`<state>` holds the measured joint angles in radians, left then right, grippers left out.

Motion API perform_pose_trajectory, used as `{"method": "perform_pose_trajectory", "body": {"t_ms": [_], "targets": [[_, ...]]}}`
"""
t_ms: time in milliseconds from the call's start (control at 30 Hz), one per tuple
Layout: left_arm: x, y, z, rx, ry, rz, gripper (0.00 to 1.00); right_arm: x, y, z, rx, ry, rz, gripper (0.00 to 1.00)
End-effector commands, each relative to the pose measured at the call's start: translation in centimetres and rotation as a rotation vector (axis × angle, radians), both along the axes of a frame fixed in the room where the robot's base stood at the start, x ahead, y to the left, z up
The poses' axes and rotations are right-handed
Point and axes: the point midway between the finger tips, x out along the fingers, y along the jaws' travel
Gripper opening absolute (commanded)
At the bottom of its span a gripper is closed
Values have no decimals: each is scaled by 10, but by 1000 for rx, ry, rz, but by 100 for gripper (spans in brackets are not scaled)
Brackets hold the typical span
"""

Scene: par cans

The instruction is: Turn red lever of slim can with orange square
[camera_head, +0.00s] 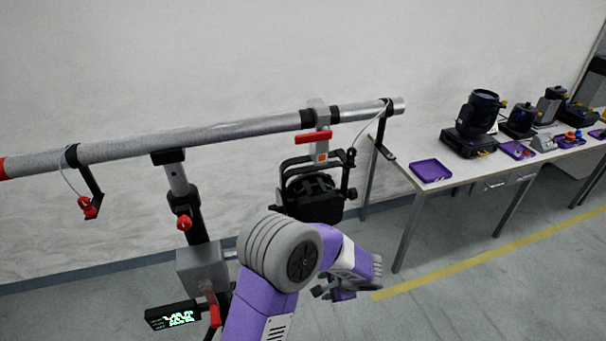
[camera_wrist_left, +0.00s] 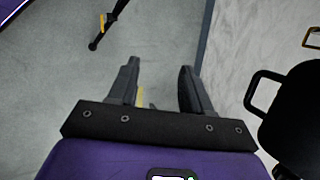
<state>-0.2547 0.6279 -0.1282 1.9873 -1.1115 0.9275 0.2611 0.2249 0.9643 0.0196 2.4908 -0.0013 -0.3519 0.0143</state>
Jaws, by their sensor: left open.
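A black slim can (camera_head: 312,196) hangs from a grey pipe (camera_head: 230,131) by a clamp. The clamp carries an orange square (camera_head: 321,157) and a red lever (camera_head: 313,136) lying roughly level. My left gripper (camera_head: 334,293) is below and right of the can, partly hidden by my own purple arm, and touches nothing that I can see. In the left wrist view its two fingers (camera_wrist_left: 160,90) are apart and empty over the floor. A black body with a handle, apparently the can (camera_wrist_left: 298,115), is at the right edge there; the lever is out of that view. My right gripper is not in view.
A stand (camera_head: 190,215) holds the pipe, left of the can. A table (camera_head: 405,158) at right bears a purple tray (camera_head: 431,170) and several fixtures. Floor is clear before the table.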

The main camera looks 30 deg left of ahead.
Motion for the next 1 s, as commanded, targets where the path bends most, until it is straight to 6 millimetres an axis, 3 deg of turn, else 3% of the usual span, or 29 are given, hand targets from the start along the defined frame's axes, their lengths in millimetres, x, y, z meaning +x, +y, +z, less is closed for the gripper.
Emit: {"method": "perform_pose_trajectory", "body": {"t_ms": [33,100,200,300,400,500,567,1000], "targets": [[27,13,58,134,-97,-23,49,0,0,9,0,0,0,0],[53,30,132,321,-227,-22,49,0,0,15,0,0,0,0],[69,44,232,543,-413,25,49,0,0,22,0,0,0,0],[69,50,311,700,-566,90,49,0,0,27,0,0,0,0],[62,52,361,796,-672,149,49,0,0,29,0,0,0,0],[56,54,386,846,-726,186,49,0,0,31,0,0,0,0],[55,58,392,858,-740,196,49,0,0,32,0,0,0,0],[74,116,393,861,-738,196,49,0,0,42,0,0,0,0]]}}
